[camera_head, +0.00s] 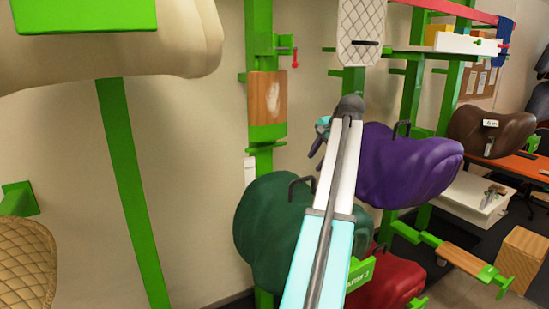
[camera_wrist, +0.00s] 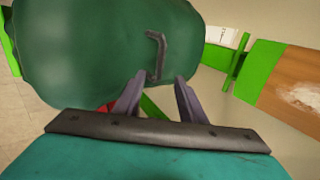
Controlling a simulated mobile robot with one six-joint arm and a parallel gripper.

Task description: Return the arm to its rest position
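My arm reaches up and forward through the middle of the head view. My gripper (camera_head: 321,132) shows only in part there, beside the left end of a purple saddle (camera_head: 408,165). In the wrist view my gripper (camera_wrist: 156,97) has its two dark fingers apart, with nothing between them. Beyond the fingertips is a dark green saddle (camera_wrist: 90,50) with a dark handle (camera_wrist: 156,55). The green saddle also shows in the head view (camera_head: 268,235), where my arm covers part of it.
A red saddle (camera_head: 392,287) hangs low behind my arm. A green post with a wooden plate (camera_head: 266,97) stands left of my gripper. A cream saddle (camera_head: 130,55) hangs at upper left. A white box (camera_head: 470,197) and brown saddle (camera_head: 490,133) are at right.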

